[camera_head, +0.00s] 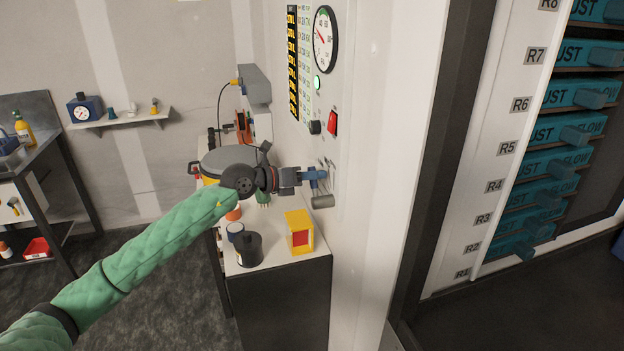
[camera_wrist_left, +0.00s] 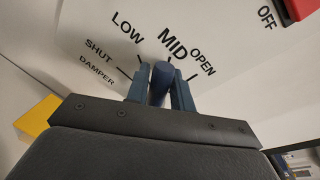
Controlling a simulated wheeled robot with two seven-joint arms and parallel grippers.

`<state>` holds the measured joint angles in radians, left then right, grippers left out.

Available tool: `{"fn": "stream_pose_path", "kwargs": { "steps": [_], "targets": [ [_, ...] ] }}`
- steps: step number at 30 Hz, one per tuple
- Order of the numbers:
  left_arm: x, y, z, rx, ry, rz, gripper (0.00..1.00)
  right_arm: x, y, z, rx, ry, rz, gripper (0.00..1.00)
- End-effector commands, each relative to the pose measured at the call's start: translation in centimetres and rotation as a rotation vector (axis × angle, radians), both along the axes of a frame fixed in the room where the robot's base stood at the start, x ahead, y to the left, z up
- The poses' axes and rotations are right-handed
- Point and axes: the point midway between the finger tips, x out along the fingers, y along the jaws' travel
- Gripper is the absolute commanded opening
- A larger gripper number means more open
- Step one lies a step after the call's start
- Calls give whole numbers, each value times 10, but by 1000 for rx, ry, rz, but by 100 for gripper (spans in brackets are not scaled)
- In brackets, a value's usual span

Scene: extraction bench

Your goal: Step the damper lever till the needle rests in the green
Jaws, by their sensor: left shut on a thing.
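The damper lever (camera_wrist_left: 160,82) is a blue-grey rounded handle on a white panel marked SHUT, LOW, MID and OPEN. In the left wrist view its top stands close to the MID mark. My left gripper (camera_wrist_left: 160,90) is shut on it, one blue finger on each side. In the head view the left gripper (camera_head: 313,175) is at the panel, and its fingers largely hide the lever. The round white gauge (camera_head: 325,39) is high on the panel, its red needle toward the upper left. Its green band is too small to make out. My right gripper is not in view.
A green lamp (camera_head: 317,83), red switch (camera_head: 333,122) and black knob (camera_head: 315,127) sit above the lever. Below are a yellow box (camera_head: 299,228) and dark canister (camera_head: 249,251) on a bench. A rack of teal filters (camera_head: 560,165) stands right.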

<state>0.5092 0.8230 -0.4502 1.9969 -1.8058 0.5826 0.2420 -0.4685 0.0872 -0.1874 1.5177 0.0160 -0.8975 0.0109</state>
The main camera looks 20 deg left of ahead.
Motion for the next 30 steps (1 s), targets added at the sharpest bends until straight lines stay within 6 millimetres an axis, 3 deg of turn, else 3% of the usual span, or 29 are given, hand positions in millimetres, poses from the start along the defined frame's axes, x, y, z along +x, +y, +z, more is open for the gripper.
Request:
{"fn": "stream_pose_path", "kwargs": {
  "steps": [12, 13, 15, 16, 29, 30],
  "targets": [
    [-1, -1, -1, 6, -6, 0, 0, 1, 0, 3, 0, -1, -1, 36],
    [-1, -1, -1, 6, -5, -1, 27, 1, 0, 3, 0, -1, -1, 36],
    [-1, -1, -1, 6, -6, 0, 41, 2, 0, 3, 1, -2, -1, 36],
    [-1, -1, -1, 6, -6, 0, 43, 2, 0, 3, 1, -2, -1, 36],
    [-6, 6, -1, 4, -6, 0, 43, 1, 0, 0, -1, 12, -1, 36],
    [-8, 8, -1, 5, -5, 1, 43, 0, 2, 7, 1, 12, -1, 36]
  ]
}}
